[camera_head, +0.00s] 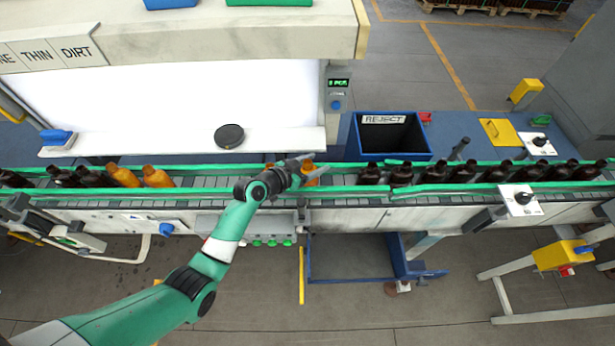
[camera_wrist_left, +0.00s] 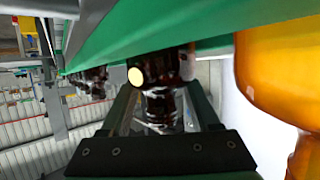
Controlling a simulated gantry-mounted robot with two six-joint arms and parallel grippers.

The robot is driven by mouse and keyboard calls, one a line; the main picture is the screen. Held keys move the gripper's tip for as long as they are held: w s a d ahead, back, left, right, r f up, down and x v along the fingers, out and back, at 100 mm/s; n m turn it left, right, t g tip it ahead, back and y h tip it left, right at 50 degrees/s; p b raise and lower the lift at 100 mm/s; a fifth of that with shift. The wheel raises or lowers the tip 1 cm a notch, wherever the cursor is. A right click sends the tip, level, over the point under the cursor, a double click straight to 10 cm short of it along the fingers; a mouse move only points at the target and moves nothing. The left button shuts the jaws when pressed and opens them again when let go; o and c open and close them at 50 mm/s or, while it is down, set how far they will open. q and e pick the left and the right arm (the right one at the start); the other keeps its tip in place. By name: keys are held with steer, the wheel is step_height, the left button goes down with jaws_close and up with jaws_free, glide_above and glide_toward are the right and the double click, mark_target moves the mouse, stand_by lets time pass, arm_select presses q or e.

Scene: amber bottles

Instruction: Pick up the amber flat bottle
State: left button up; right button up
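My left gripper (camera_head: 306,163) is over the conveyor, right beside an amber bottle (camera_head: 309,174). Another piece of amber shows left of the wrist, mostly hidden by my arm. In the left wrist view, a large amber bottle (camera_wrist_left: 276,70) is close at the right edge, outside the fingers. The fingers (camera_wrist_left: 165,112) stand apart, and a dark brown bottle (camera_wrist_left: 160,95) shows in line with the gap; its distance is unclear. Two more amber bottles (camera_head: 157,177) stand on the belt at the left. I cannot tell which amber bottle is flat. My right gripper is not in view.
Green guide rails (camera_head: 450,186) run along both sides of the conveyor. Several dark bottles (camera_head: 401,176) stand on the belt at the right, others at the far left. A blue reject bin (camera_head: 391,155) is behind the belt. A black round disc (camera_head: 229,135) lies on the white ledge.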

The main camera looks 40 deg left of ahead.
arm_select(q)
jaws_close()
